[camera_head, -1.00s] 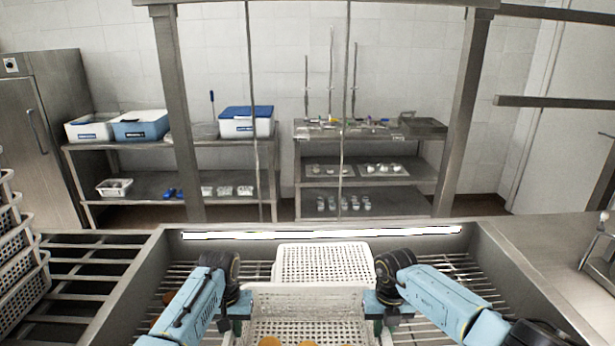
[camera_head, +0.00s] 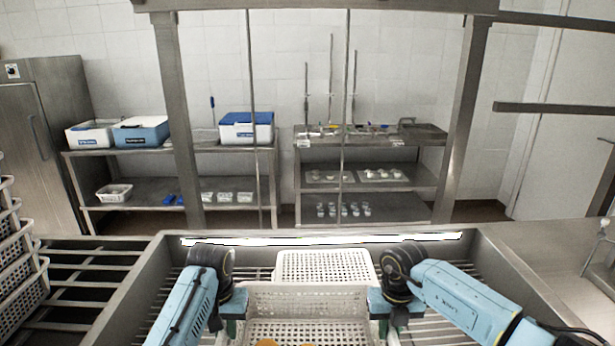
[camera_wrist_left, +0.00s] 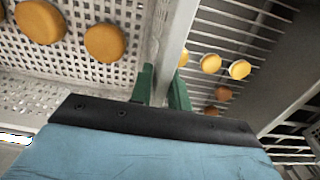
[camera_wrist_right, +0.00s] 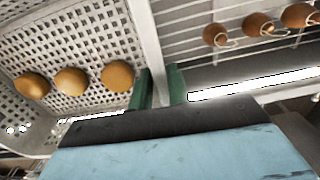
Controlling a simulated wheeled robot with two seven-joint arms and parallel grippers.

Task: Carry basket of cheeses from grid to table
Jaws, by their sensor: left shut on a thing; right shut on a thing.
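A white perforated basket (camera_head: 305,298) with orange-brown cheeses (camera_head: 267,343) in it is at the bottom centre of the head view, its front cut off by the frame. My left gripper (camera_wrist_left: 163,88) is shut on the basket's rim on the left side. My right gripper (camera_wrist_right: 158,88) is shut on the rim on the right side. Both wrist views show the perforated inside of the basket (camera_wrist_left: 140,18) with round cheeses (camera_wrist_right: 70,81) on its floor. The metal grid (camera_head: 440,328) is beneath the basket; whether they touch, I cannot tell.
A second white perforated basket (camera_head: 325,266) lies just behind the held one. More cheeses (camera_wrist_left: 211,63) are outside the basket on the grid side. Stacked baskets (camera_head: 20,265) stand at far left. A steel counter (camera_head: 555,262) is at right.

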